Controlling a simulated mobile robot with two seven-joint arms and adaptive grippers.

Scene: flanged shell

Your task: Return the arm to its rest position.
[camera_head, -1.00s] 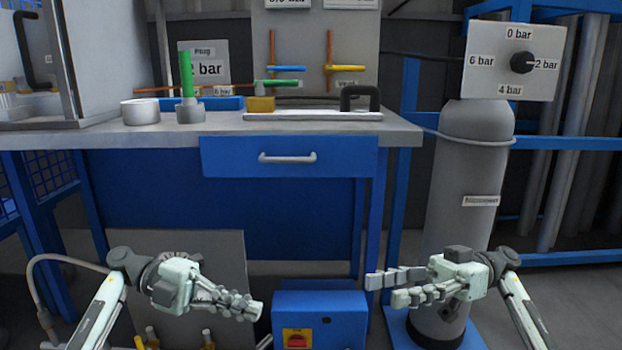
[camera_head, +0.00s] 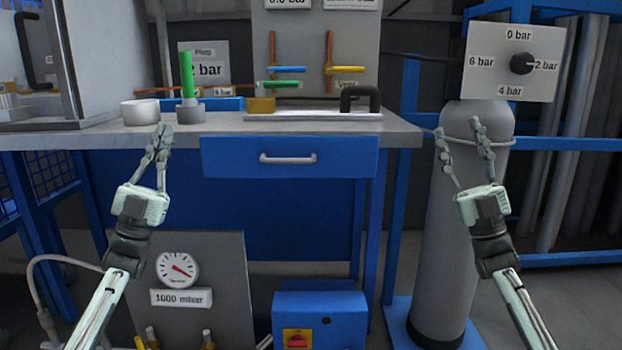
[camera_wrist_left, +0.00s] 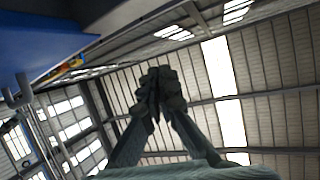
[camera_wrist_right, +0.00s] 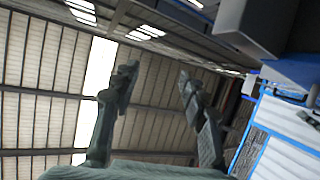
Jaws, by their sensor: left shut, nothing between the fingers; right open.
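In the head view my left gripper (camera_head: 161,136) points upward in front of the bench's left part. It is shut and empty. The left wrist view shows its fingers (camera_wrist_left: 158,78) meeting at the tips, with the roof behind. My right gripper (camera_head: 459,130) points upward in front of the grey gas cylinder. Its fingers are apart with nothing between them, as the right wrist view also shows at the fingertips (camera_wrist_right: 157,72). Both grippers look clear of the objects around them, though their exact distance from the bench and the cylinder cannot be told.
The workbench (camera_head: 285,124) has a drawer (camera_head: 350,158), a white cup (camera_head: 140,113) and a green plug (camera_head: 188,75) in a grey holder. A gas cylinder (camera_head: 465,230) stands right, a gauge panel (camera_head: 215,260) low left, a blue box (camera_head: 345,310) low centre.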

